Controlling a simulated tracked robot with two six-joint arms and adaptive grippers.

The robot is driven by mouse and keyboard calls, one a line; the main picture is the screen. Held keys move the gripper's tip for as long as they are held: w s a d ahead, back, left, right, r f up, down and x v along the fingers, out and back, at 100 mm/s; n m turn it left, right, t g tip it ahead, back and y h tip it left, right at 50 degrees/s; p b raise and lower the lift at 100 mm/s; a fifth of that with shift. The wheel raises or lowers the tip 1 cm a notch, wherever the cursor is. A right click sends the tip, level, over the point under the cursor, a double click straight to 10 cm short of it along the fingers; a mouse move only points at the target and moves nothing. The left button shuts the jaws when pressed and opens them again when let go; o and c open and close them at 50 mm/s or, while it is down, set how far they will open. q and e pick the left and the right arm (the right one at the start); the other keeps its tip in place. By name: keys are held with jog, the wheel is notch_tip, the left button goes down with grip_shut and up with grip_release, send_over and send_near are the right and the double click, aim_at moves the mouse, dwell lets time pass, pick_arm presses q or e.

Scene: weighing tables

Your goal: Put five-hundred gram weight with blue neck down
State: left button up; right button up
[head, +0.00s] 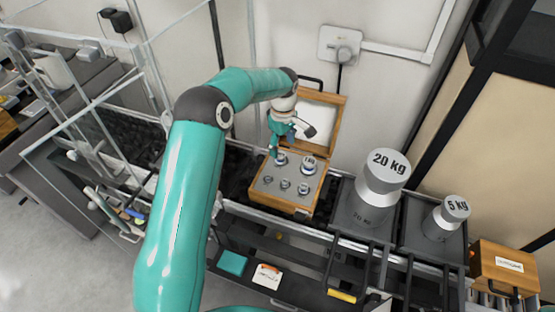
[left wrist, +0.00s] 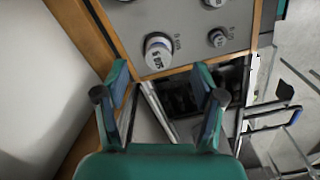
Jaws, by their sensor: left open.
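The five-hundred gram weight (head: 281,159) stands upright in the back left of an open wooden weight box (head: 304,209). In the left wrist view the weight (left wrist: 158,50) sits in the box's grey insert near its corner, with a dark label on its top; its neck colour is not clear. My left gripper (head: 281,145) is just above that corner of the box. In the left wrist view my gripper (left wrist: 161,82) has its fingers apart, with nothing between them, and the weight is just beyond the fingertips. My right gripper is not in view.
Several other weights stand in the box, including a larger one (head: 308,165). A 20 kg weight (head: 382,178) and a 5 kg weight (head: 447,215) stand to its right. The box's raised lid (head: 337,120) is behind my left gripper. Glass panels (head: 90,110) stand at left.

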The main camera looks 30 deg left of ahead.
aim_at(280, 155)
pick_arm(q)
jog(key=shift+f, duration=0.45)
jog(key=f, duration=0.1)
jog(key=f+p, duration=0.2)
jog(key=f, duration=0.1)
jog(key=shift+a+f, duration=0.1)
jog(key=shift+a, duration=0.25)
jog(key=shift+w+f, duration=0.1)
jog(key=shift+f, duration=0.35)
grip_shut()
